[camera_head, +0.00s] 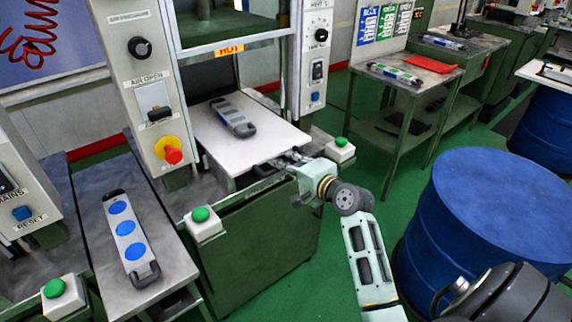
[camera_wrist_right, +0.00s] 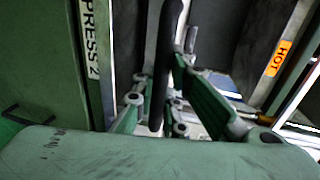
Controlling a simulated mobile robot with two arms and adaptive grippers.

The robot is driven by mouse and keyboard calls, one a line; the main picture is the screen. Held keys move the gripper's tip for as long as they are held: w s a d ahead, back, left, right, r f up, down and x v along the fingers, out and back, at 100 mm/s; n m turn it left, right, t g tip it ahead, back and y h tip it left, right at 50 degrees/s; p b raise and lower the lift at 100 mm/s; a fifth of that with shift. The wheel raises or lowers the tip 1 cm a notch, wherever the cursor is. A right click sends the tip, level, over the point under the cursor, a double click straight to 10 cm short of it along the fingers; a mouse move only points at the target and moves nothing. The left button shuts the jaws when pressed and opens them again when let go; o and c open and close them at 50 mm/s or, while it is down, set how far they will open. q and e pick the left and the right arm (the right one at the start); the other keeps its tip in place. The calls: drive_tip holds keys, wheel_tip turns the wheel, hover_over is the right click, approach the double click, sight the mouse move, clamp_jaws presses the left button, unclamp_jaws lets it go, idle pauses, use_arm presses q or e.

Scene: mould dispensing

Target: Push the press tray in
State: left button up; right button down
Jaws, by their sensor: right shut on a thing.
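The pale flat press tray (camera_head: 282,136) sticks out of the front of the middle press, pulled partly out under the HOT label. A grey mould (camera_head: 232,117) with dark ends lies on it. My right gripper (camera_head: 278,164) is at the tray's front edge, shut on the dark tray handle. In the right wrist view the dark handle bar (camera_wrist_right: 158,70) stands between the green finger links of my right gripper (camera_wrist_right: 165,95). The exact finger contact is partly hidden. My left gripper is not in view.
A mould with blue discs (camera_head: 130,240) lies on the side table at left. Green buttons flank the press front, the left one (camera_head: 201,215) and the right one (camera_head: 341,143). A blue drum (camera_head: 500,215) stands at right.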

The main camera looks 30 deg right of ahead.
sight(265, 145)
drive_tip(key=x, duration=0.3)
drive_tip(key=r+x, duration=0.1)
drive_tip(key=x, duration=0.2)
drive_tip(key=r+x, duration=0.1)
drive_tip(key=x, duration=0.3)
drive_tip(key=shift+w+p, duration=0.25)
drive_tip(key=shift+p, duration=0.15)
drive_tip(key=c, duration=2.4)
unclamp_jaws()
drive_tip(key=o, duration=0.6)
drive_tip(key=shift+s+r, duration=0.1)
drive_tip(key=shift+c, duration=0.2)
drive_tip(key=shift+o, duration=0.4)
drive_tip(key=v, duration=1.2)
